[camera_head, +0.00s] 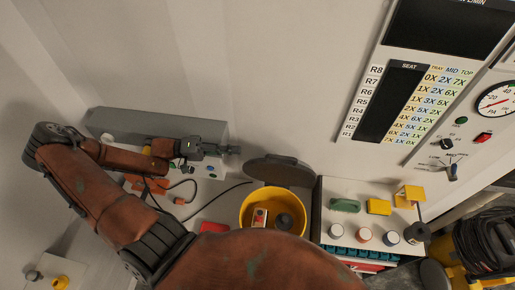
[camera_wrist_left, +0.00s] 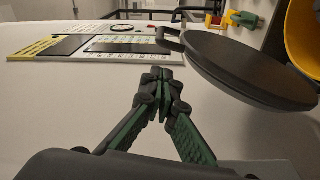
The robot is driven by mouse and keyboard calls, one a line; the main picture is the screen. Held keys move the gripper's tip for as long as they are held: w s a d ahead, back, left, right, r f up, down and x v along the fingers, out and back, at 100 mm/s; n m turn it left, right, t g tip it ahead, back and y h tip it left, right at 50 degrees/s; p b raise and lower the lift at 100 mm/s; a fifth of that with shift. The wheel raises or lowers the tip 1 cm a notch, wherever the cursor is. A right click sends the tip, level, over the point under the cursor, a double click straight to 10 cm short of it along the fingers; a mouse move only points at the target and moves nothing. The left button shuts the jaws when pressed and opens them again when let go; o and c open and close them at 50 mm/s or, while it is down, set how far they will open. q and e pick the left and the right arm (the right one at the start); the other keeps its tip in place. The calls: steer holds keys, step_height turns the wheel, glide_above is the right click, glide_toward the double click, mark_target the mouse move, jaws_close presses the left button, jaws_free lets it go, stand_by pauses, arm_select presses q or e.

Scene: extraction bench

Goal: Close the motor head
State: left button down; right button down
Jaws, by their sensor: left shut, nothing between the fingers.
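The motor head is a round dark lid (camera_head: 280,171) that stands open, tilted up at the back edge of a yellow drum (camera_head: 246,208). My left gripper (camera_head: 237,150) is shut and empty, up and left of the lid and apart from it. The yellow drum (camera_wrist_left: 306,40) shows partly at the right edge. Inside the drum are a dark round part and a small red and white item. My right gripper is not in view.
A grey box (camera_head: 160,124) stands behind my left forearm. Dark cables and a red block (camera_head: 213,227) lie left of the drum. A white bench unit (camera_head: 350,190) with green and yellow blocks stands right of it. A wall panel (camera_head: 425,100) rises at the upper right.

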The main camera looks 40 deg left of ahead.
arm_select(q)
steer(key=p, duration=0.2)
glide_above(261, 159)
steer(key=shift+s+a+r, duration=0.25)
steer(key=shift+a+r, duration=0.05)
steer(key=shift+a, duration=0.05)
steer(key=shift+w+d, duration=0.3)
steer(key=shift+d, duration=0.15)
steer(key=shift+f, duration=0.1)
